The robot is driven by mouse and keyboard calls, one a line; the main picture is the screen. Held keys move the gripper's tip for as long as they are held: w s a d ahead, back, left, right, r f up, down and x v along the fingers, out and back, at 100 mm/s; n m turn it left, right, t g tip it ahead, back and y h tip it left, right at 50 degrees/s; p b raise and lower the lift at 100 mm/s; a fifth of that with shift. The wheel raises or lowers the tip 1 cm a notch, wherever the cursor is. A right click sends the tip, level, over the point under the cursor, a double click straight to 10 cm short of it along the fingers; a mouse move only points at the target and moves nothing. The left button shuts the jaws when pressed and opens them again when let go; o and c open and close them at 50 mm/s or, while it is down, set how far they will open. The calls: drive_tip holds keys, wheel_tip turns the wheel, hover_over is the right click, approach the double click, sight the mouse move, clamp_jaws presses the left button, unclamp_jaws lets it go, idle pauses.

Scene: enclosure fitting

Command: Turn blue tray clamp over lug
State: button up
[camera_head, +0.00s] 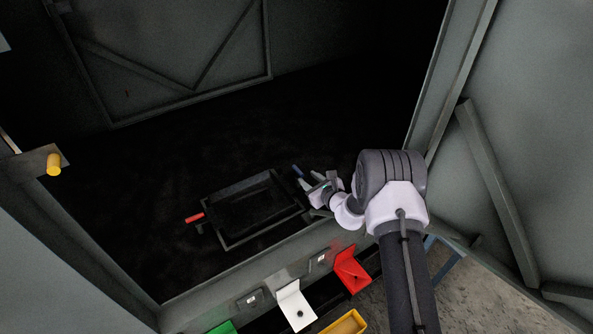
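A black tray (236,238) sits on the dark floor inside the enclosure, near its front sill. The blue clamp (298,171) shows as a short blue piece off the tray's right side. A red clamp (194,218) lies at the tray's left side. My gripper (307,183) is right beside the blue clamp, on its lower right. The image is too small to tell whether the fingers touch the clamp, or whether they are open or shut. The lug cannot be made out in the dark, and my wrist covers part of that area.
The front sill (232,276) runs below the tray. Outside it are a white bracket (296,306), a red bracket (351,270), a yellow bin (345,323) and a green piece (222,328). A yellow knob (54,164) is on the left post. The enclosure floor behind the tray looks clear.

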sight(295, 169)
drive_tip(key=b+x, duration=0.5)
drive_tip(key=x, duration=0.7)
drive_tip(key=shift+r, duration=0.1)
clamp_jaws()
